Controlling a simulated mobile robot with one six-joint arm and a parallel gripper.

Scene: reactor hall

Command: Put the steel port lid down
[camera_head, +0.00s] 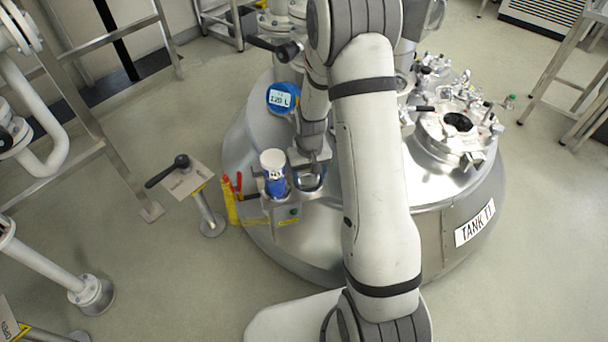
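My gripper (309,160) points down over a small grey shelf (285,213) on the near side of the tank, just right of a blue canister with a white cap. A small rounded steel piece with a dark rim (308,181) shows right under my gripper; it may be the steel port lid, but it is too small and partly covered to be sure. I cannot tell whether the fingers are shut on it or whether it touches the shelf. The tank's open port (458,122), a dark hole in a steel flange, is on the right, with no lid on it.
The blue-and-white canister (273,172) stands close left of my gripper. Red and yellow tools (231,198) hang at the shelf's left. A post with a black-handled plate (182,180) is further left. Clamps surround the port.

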